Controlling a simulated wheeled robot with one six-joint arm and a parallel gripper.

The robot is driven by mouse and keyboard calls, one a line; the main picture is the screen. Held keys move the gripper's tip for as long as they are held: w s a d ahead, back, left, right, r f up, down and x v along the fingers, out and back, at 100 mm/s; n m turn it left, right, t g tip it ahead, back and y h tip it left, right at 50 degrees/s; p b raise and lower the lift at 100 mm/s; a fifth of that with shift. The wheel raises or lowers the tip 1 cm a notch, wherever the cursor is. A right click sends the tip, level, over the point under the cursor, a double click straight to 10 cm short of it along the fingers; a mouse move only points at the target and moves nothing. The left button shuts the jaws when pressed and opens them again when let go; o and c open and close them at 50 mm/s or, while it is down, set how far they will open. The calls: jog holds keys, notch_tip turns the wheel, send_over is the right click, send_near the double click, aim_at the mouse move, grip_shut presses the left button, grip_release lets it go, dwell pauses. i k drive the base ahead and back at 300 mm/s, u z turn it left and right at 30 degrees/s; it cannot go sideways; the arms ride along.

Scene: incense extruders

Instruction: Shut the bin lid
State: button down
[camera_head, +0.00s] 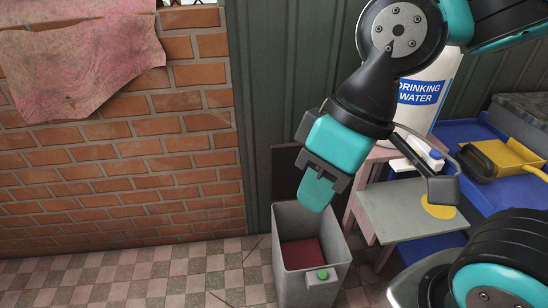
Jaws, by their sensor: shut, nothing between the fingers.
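The grey bin (336,243) stands on the floor right of centre, open at the top, with a dark red surface inside. A green button (323,274) sits on a small grey block at its front. The dark lid (284,172) stands upright at the back of the bin, partly hidden behind my gripper. My gripper (317,196) is shut and empty. It points down above the back right part of the bin's opening, in front of the lid. I cannot tell whether it touches the lid or the rim.
A brick wall (120,165) is at the left and a dark green corrugated wall (262,100) is behind. At the right are a grey board (385,213), a white drinking water container (420,92), a blue surface (520,205) and a yellow item (512,160). The checkered floor (150,272) at the left is mostly clear.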

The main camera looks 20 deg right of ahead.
aim_at(286, 178)
jog(key=z, duration=0.1)
jog(key=k, duration=0.2)
jog(key=u, duration=0.95)
jog(key=i, duration=0.65)
jog(key=z, duration=0.8)
jog(key=i, duration=0.35)
jog(key=z, duration=0.45)
